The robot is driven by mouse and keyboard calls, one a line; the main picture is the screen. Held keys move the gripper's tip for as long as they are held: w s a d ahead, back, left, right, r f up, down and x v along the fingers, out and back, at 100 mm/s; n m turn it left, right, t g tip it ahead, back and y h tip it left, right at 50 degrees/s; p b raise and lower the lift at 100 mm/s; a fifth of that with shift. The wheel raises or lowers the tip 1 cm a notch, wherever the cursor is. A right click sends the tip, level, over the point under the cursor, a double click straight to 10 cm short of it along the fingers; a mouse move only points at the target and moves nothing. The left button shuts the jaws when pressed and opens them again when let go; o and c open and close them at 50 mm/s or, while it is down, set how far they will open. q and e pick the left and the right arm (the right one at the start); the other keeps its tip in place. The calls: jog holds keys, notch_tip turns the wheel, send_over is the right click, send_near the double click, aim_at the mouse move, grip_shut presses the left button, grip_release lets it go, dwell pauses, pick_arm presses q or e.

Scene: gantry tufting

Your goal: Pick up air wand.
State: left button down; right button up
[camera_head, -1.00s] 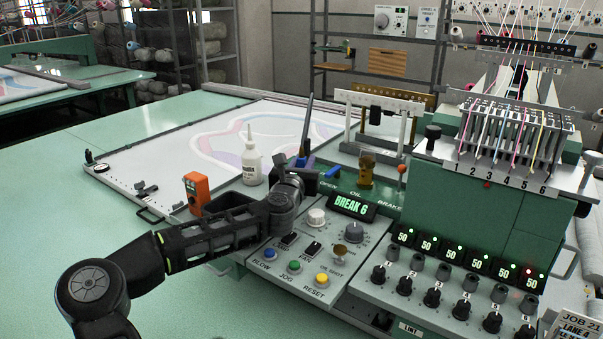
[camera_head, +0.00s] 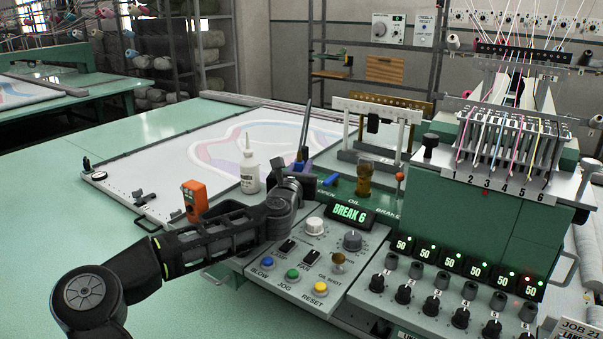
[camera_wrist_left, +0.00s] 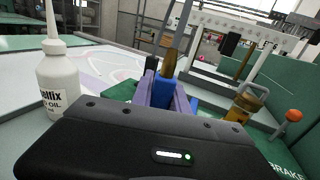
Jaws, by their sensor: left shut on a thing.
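The air wand (camera_head: 304,138) stands nearly upright behind the console, a thin dark rod above a blue body. It also shows in the left wrist view (camera_wrist_left: 168,62), with a brownish upper part above the blue. My left gripper (camera_head: 299,172) is at the wand's lower part, shut on its blue body. In the left wrist view the purplish fingers (camera_wrist_left: 165,94) lie on both sides of it. The wand's lower end is hidden behind the gripper. I cannot tell whether it is clear of its holder. My right gripper is in neither view.
A white oil bottle (camera_head: 250,172) and an orange device (camera_head: 195,201) stand left of the gripper. An amber oil cup (camera_head: 364,178) and an orange-red brake knob (camera_head: 399,176) are to the right. The console panel (camera_head: 285,255) lies in front. Green table (camera_head: 60,200) is clear at left.

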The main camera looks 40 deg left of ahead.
pick_arm(q)
notch_tip(320, 180, up, 9)
dwell(0.3)
dwell(0.4)
jog(key=c, duration=1.8)
grip_release()
grip_shut()
jog(key=shift+r, duration=0.1)
